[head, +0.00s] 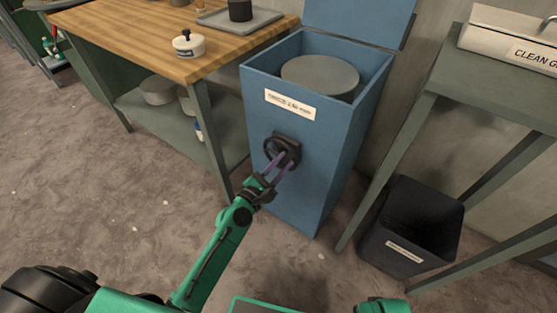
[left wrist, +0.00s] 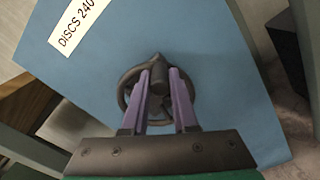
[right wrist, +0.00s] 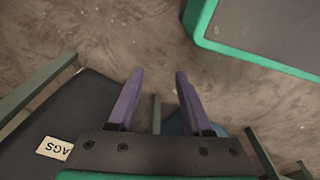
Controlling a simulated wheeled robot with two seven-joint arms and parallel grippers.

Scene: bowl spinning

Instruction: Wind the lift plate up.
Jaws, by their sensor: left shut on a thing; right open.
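The lift plate (head: 320,75) is a round grey disc inside the open top of a blue cabinet (head: 305,190), a little below its rim. A dark handwheel (head: 282,151) sits on the cabinet's front below a white label. My left gripper (head: 279,165) reaches the wheel and is shut on it. The left wrist view shows its purple fingers around the wheel's dark handle (left wrist: 157,72), with the ring behind them. My right gripper (right wrist: 154,75) is open and empty above the floor; in the head view only a bit of that arm shows at the bottom edge.
A wooden-topped bench (head: 170,35) with a small lidded jar (head: 188,44) and a tray (head: 240,18) stands left of the cabinet. A dark bin (head: 412,225) sits under a grey-green table (head: 500,90) on the right. The floor before the cabinet is clear.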

